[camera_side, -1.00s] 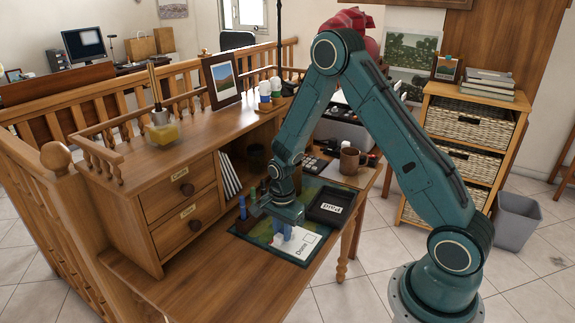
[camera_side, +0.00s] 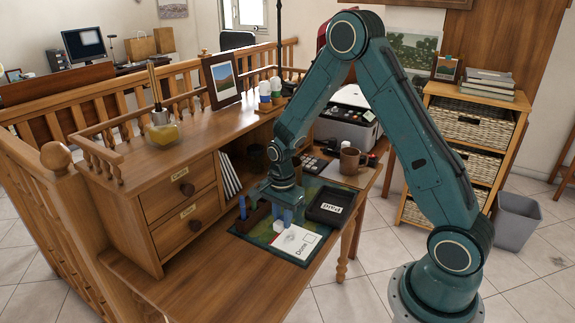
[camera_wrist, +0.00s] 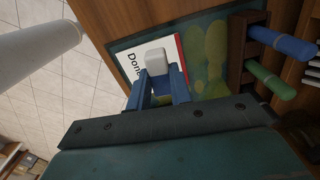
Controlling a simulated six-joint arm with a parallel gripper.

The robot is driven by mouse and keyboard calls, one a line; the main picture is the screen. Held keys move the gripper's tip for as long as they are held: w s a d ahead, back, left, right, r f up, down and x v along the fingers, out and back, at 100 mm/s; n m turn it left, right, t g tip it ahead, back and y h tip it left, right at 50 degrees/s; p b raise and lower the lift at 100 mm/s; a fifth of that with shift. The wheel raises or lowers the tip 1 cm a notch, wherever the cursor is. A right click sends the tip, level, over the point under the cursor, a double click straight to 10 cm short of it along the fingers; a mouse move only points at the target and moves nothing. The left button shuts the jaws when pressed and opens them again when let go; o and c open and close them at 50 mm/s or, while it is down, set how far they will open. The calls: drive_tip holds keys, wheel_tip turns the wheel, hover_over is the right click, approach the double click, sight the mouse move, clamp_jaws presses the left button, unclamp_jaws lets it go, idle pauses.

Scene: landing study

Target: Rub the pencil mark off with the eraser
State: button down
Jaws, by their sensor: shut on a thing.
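My gripper (camera_side: 285,214) is shut on a small white eraser (camera_wrist: 169,70); in the side view the eraser (camera_side: 278,226) shows just below the fingers. The white card (camera_side: 298,243) printed "Done", with a small box on it, lies on the dark green mat. My gripper is at the card's far left end. In the wrist view the eraser overlaps the card (camera_wrist: 150,50); I cannot tell whether it touches. A faint grey patch (camera_side: 289,237) on the card, near the eraser, may be the pencil mark; it is too small to be sure.
A black box labelled "PAID" (camera_side: 331,207) sits on the mat to the right. A brown mug (camera_side: 350,161) is behind. The front desktop (camera_side: 215,280) is clear.

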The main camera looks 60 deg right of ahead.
sight(287, 240)
drive_tip(key=c, duration=2)
unclamp_jaws()
clamp_jaws()
drive_tip(key=shift+f, duration=0.15)
drive_tip(key=shift+f, duration=2.8)
drive_tip(key=shift+f, duration=0.6)
drive_tip(key=shift+d+r, duration=0.1)
drive_tip(key=shift+d, duration=1.15)
